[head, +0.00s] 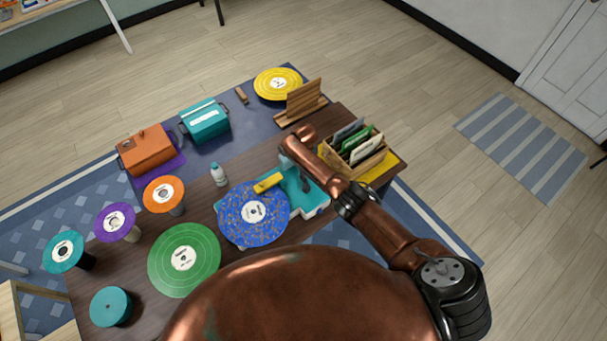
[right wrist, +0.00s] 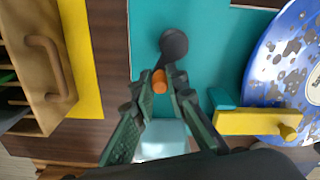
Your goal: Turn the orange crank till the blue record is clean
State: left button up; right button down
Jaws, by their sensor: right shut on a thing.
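The blue record (head: 238,213) lies flat on the turquoise cleaning machine (head: 314,204), with grey-brown specks over its face. Its speckled edge also shows at the right of the right wrist view (right wrist: 285,88). A yellow arm (head: 268,183) reaches over the record's rim. The orange crank knob (right wrist: 160,81) sits on a dark crank arm (right wrist: 174,45) on the machine's top. My right gripper (head: 305,181) is shut on the orange knob, with its dark fingers on either side of it in the right wrist view. My left gripper is out of view.
A wooden crate of records (head: 356,158) stands on a yellow mat (head: 382,170) close beside my right arm. A white bottle (head: 218,174), a green record (head: 184,260) and several record stands are to the left. A wooden rack (head: 300,104) stands at the back.

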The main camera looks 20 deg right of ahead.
jog(key=shift+d+m, duration=0.15)
jog(key=shift+m, duration=0.15)
jog(key=c, duration=1.9)
grip_release()
notch_tip(320, 180, up, 12)
